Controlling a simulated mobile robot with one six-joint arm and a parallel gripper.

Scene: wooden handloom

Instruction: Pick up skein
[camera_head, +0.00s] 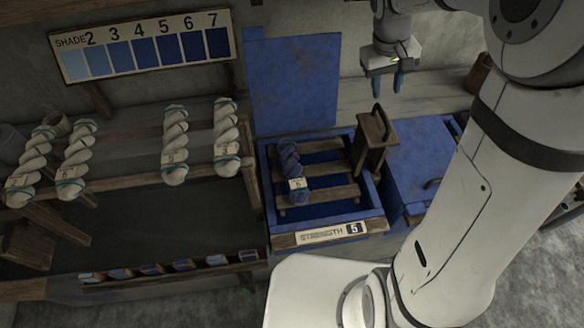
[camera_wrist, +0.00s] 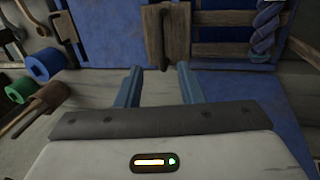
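A twisted blue skein (camera_head: 290,172) with a pale tag lies on the wooden slats in the open blue vat; its tag looks like a 5. It also shows at the upper right of the wrist view (camera_wrist: 265,28). Several white skeins hang on the rack at the left, among them one at the far left (camera_head: 32,165), one beside it (camera_head: 78,158), one further right (camera_head: 175,145) and one nearest the vat (camera_head: 226,138). My gripper (camera_head: 387,84) is open and empty, raised above and right of the vat. Its two blue fingers stand apart in the wrist view (camera_wrist: 158,86).
The vat (camera_head: 318,236) carries a "STRENGTH 5" plate and an upright blue lid. A wooden stand with a handle (camera_head: 375,138) is at its right edge, beside a closed blue box (camera_head: 420,160). A shade chart (camera_head: 145,45) hangs behind the rack. Spools (camera_wrist: 42,65) show in the wrist view.

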